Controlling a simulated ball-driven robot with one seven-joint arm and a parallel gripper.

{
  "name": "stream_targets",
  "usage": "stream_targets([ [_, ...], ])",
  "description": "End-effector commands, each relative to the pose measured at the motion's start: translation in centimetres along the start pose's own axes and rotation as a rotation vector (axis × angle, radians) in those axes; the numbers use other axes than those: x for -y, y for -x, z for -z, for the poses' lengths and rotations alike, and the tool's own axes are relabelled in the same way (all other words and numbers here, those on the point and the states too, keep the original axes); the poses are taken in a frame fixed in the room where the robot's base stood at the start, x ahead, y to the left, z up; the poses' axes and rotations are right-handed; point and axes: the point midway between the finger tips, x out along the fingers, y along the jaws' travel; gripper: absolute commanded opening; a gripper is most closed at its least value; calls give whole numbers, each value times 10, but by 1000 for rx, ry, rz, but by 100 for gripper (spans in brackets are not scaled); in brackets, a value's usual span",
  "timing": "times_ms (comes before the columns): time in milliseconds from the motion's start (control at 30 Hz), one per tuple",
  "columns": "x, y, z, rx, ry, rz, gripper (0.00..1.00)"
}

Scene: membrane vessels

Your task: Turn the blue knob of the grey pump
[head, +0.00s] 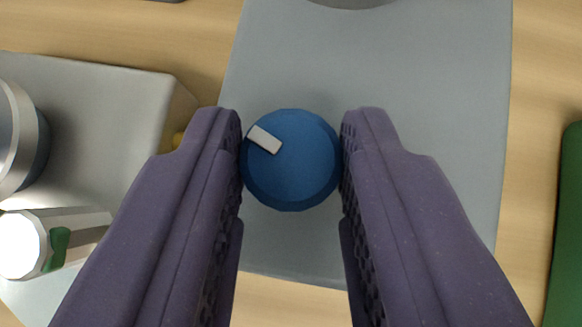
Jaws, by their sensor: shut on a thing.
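The blue knob (298,172) is round, with a white pointer mark on its top that points to the upper left. It sits on the grey pump (420,60), whose flat light-grey top fills the middle of the head view. My gripper (291,158) has one purple finger on each side of the knob. Both fingers touch its sides, and the gripper is shut on it. The fingers cover parts of the pump's left and lower right areas.
A light-grey block (110,100) stands on the left, with a round grey part and a white-ended fitting with a green mark (58,245) beside it. A green object (570,230) is at the right edge. Bare wooden table (535,110) shows between it and the pump.

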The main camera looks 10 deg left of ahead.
Motion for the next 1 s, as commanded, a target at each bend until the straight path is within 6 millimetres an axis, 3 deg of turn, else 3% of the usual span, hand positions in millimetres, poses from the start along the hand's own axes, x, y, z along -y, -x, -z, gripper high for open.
stream_targets([
  [500,-5,2,4,0,240,241,1],
  [1000,-5,-1,1,0,292,291,1],
])
